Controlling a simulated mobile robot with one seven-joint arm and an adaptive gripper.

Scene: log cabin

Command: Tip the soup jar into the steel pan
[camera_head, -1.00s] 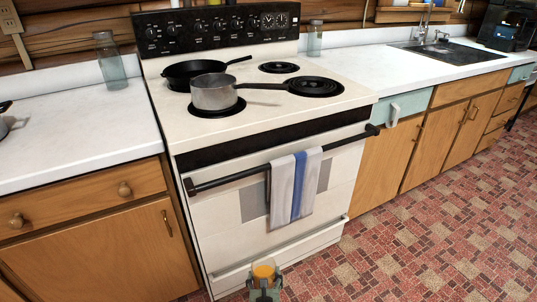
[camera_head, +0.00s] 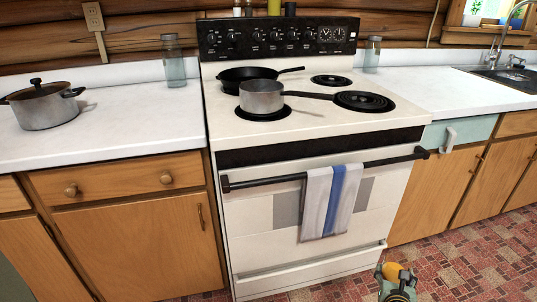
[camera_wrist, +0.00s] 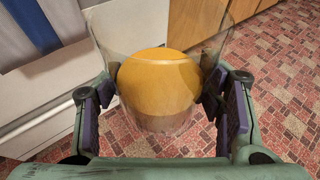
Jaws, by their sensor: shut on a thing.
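The steel pan (camera_head: 261,97) is a small grey saucepan with a long dark handle pointing right. It sits on the front left burner of the stove. My gripper (camera_head: 397,283) is low at the bottom right of the head view, in front of the stove and well below the pan. In the wrist view my gripper (camera_wrist: 168,110) is shut on the soup jar (camera_wrist: 160,125), a clear glass jar with orange soup inside. The jar looks open at the top and stands about upright between the purple finger pads. The pan is not in the wrist view.
A black skillet (camera_head: 243,76) stands behind the pan. A striped towel (camera_head: 330,202) hangs on the oven handle (camera_head: 262,183). A lidded pot (camera_head: 44,106) and a glass jar (camera_head: 173,64) are on the left counter; another jar (camera_head: 372,54) is right of the stove.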

